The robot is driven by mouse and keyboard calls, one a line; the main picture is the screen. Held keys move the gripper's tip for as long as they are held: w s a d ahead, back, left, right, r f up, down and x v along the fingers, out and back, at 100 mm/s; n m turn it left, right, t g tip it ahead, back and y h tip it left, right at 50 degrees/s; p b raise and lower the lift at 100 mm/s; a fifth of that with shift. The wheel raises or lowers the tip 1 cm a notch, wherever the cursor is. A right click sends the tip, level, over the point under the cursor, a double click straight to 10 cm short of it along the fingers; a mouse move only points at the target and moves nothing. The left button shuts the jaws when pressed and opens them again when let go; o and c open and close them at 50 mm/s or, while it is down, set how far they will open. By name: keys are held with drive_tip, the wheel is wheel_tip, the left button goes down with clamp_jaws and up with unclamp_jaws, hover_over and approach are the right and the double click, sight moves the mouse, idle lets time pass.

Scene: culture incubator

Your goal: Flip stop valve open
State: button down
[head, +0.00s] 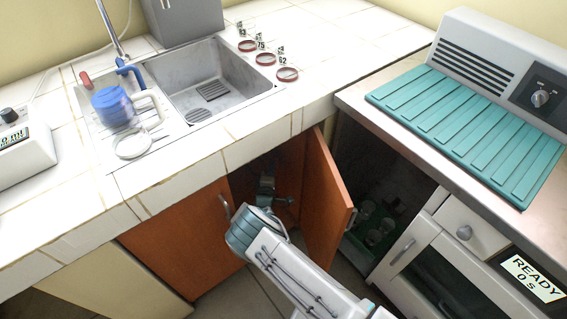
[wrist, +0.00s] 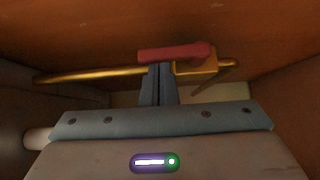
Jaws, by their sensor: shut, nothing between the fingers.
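The stop valve's red lever (wrist: 176,53) shows in the wrist view, lying roughly sideways over a brass valve body (wrist: 196,69) on a brass pipe (wrist: 90,74). My gripper (wrist: 158,72) is shut and empty. Its fingertips are just below the lever, close to its left part; I cannot tell whether they touch it. In the head view my arm reaches into the open cabinet under the sink, and the valve cannot be made out there.
An open orange cabinet door (head: 322,205) stands right of my arm; a shut one (head: 180,245) is at left. Wooden cabinet walls (wrist: 280,90) enclose the gripper closely. Above are the counter (head: 190,170) and sink (head: 215,75). Glassware (head: 374,235) stands in the dark bay at right.

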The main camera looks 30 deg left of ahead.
drive_tip(key=shift+d, duration=0.1)
idle(0.5)
drive_tip(key=p+v, duration=0.2)
drive_tip(key=v, duration=1.1)
drive_tip(key=shift+s, duration=0.45)
drive_tip(key=shift+r, duration=0.15)
